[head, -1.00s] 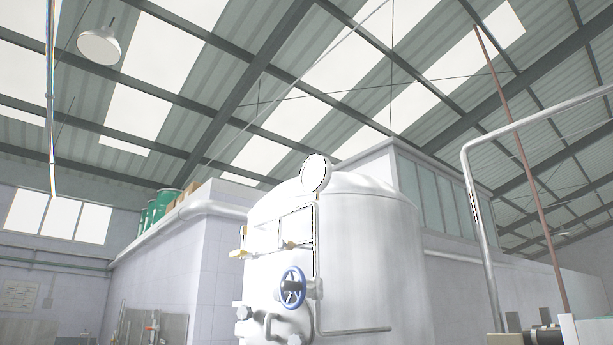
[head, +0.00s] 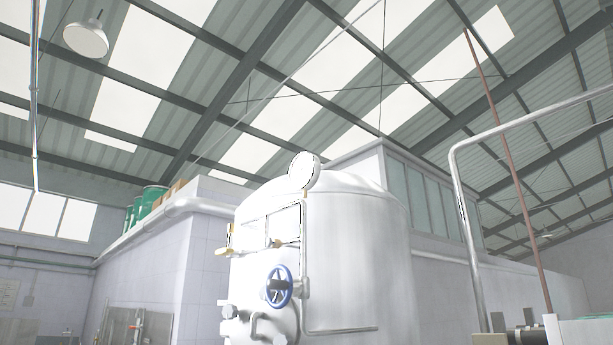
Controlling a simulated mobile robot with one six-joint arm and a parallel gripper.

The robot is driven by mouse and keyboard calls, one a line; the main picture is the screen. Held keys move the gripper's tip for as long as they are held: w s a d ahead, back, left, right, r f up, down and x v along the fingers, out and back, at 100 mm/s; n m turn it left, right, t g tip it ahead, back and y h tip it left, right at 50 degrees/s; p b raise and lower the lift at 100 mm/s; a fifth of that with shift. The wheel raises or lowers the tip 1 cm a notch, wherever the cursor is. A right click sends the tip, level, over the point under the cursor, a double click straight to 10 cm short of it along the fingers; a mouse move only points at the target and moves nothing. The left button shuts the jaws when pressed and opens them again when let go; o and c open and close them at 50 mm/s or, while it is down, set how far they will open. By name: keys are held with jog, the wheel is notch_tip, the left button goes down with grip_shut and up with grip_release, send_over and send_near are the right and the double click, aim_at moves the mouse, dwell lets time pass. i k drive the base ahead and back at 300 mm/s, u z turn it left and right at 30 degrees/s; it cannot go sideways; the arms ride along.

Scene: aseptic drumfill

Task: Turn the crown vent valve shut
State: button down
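A white domed tank (head: 360,260) stands in the middle of the head view. A blue handwheel (head: 279,287) with spokes sits on its front, below a rectangular pipe frame (head: 270,228). I cannot tell which of these fittings is the crown vent valve, or whether any is open or shut. A round white-faced disc (head: 304,171), like a gauge, stands at the tank's top. My gripper is not in view.
A bent grey pipe (head: 463,190) rises at the right, near a thin reddish-brown pole (head: 510,180). Equipment (head: 525,338) shows at the lower right edge. Green drums (head: 150,200) stand high on a ledge at the left. The floor is out of view.

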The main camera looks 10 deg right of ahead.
aim_at(223, 251)
jog(key=i, duration=0.95)
jog(key=u, duration=0.05)
